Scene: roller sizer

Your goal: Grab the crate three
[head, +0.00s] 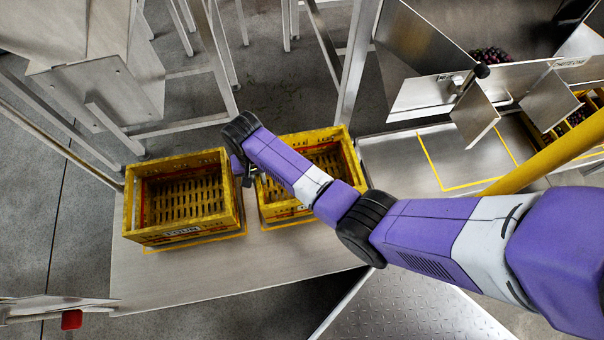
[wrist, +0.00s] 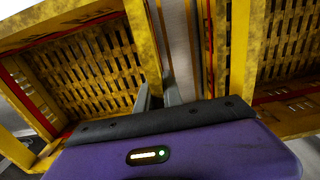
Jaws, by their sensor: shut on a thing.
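Two yellow crates stand side by side on the metal table. The left crate (head: 180,233) has a label reading FOUR. The right crate (head: 345,142) has a front label partly covered by my arm, so I cannot read it in full. In the wrist view the fingers (wrist: 160,92) meet the wall of the crate shown at left (wrist: 143,40), with the other crate (wrist: 240,45) across a narrow gap. Both crates look empty.
The metal table (head: 150,287) has bare room in front of the crates. Metal posts (head: 352,65) rise behind. At right are metal chutes (head: 425,50), a yellow-outlined plate (head: 440,150) and a yellow rail (head: 545,158). A filled crate (head: 585,112) stands far right.

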